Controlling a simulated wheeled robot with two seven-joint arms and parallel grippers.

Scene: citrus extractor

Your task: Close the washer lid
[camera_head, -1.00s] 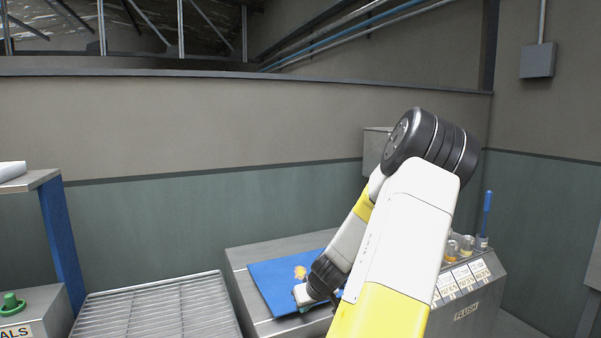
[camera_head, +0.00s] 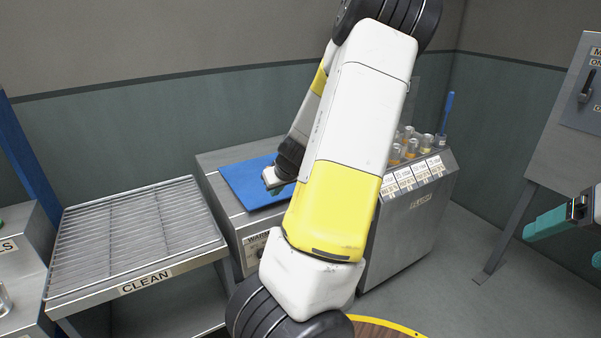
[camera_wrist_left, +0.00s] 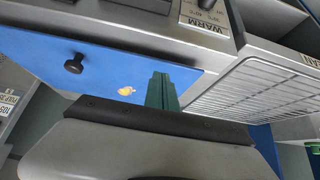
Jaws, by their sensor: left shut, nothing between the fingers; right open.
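The washer lid (camera_head: 243,183) is a blue panel lying about flat on top of a steel machine. In the left wrist view the blue lid (camera_wrist_left: 50,52) shows a black knob (camera_wrist_left: 74,63) and an orange mark. My left gripper (camera_head: 278,188) is over the lid, shut and empty. Its green fingers (camera_wrist_left: 162,92) are beside the orange mark in the left wrist view; I cannot tell whether they touch the lid. My left arm hides the lid's right part in the head view. My right gripper (camera_head: 561,247) is open at the right edge, away from the machine.
A wire rack (camera_head: 135,235) marked CLEAN stands left of the machine. A sloped panel (camera_head: 415,172) with labels, several small jars and a blue-handled tool (camera_head: 447,112) is on the right. A grey switch box (camera_head: 575,100) stands at the far right. Open floor lies between.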

